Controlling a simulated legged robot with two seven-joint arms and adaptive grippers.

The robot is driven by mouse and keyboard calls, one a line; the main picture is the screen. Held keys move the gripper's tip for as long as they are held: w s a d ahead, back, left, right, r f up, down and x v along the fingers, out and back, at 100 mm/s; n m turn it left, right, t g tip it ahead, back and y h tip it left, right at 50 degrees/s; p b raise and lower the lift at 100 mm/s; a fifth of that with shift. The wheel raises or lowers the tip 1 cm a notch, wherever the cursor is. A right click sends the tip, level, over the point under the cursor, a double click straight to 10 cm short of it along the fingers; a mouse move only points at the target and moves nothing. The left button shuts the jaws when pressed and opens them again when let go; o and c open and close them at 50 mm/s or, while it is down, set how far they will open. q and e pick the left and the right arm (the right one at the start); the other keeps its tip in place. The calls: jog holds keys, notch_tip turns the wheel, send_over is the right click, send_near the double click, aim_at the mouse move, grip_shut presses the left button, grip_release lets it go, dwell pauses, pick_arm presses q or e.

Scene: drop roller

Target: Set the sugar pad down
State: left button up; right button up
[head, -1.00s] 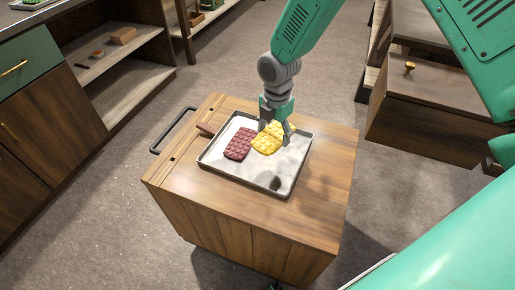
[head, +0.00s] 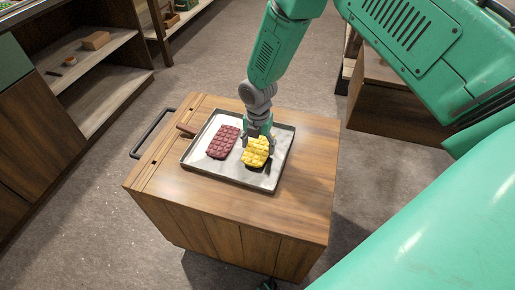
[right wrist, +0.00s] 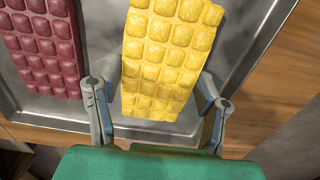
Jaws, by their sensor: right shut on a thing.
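The sugar pad, a yellow pad of raised squares (head: 257,151), is in my right gripper (head: 259,136), over the right half of a grey metal tray (head: 213,171). In the right wrist view the yellow pad (right wrist: 165,50) runs between the two fingers of the gripper (right wrist: 152,98), which are shut on its sides. A dark shadow lies close under the pad's near edge. I cannot tell whether the pad touches the tray. My left gripper is not in view.
A dark red pad of squares (head: 223,142) lies on the tray left of the yellow one; it also shows in the right wrist view (right wrist: 45,45). The tray is on a wooden cart (head: 230,218) with a dark handle (head: 150,134). Bare tray shows in front of the pads.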

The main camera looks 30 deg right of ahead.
aim_at(258, 147)
jog(key=shift+f, duration=0.6)
jog(key=o, duration=1.3)
notch_tip(258, 147, up, 12)
jog(key=p, duration=0.2)
jog(key=shift+r+p, duration=0.1)
jog(key=shift+p, duration=0.2)
